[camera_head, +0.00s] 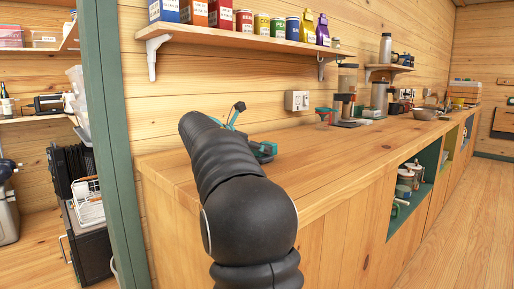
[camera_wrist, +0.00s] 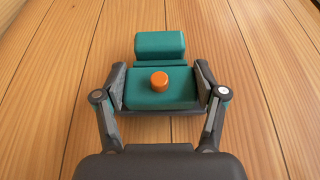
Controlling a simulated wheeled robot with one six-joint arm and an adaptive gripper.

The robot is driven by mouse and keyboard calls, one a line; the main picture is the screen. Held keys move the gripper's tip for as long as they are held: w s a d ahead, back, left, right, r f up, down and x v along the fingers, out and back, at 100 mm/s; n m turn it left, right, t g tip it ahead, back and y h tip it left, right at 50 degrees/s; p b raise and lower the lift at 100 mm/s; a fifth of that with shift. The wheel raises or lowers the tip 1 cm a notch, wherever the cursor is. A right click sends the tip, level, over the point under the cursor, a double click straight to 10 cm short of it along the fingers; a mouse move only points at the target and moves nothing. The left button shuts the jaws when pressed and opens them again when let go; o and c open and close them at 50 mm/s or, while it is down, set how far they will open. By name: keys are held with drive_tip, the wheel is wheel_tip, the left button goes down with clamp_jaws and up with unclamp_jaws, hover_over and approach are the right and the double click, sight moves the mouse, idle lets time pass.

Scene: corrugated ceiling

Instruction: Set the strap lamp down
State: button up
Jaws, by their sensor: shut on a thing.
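The strap lamp (camera_wrist: 160,43) is a teal block with an orange round button, seen in the wrist view between the two fingers. My gripper (camera_wrist: 161,85) is shut on its sides. Wooden planks lie beneath it; I cannot tell whether the lamp touches them. In the head view, my black arm reaches over the near left end of the wooden counter (camera_head: 330,160). A teal and dark shape (camera_head: 264,151) shows past the arm there, probably the lamp in my gripper, partly hidden.
A red and teal item (camera_head: 325,114) and a coffee grinder (camera_head: 346,100) stand farther along the counter by the wall. A shelf with several cans (camera_head: 262,27) hangs above. The counter's front stretch is bare. A green post (camera_head: 112,130) stands at left.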

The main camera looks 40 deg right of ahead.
drive_tip(key=shift+f, duration=0.1)
drive_tip(key=o, duration=1.4)
drive_tip(key=shift+f, duration=0.1)
drive_tip(key=shift+a+f+b, duration=0.1)
drive_tip(key=shift+f+b, duration=0.05)
drive_tip(key=shift+b, duration=0.7)
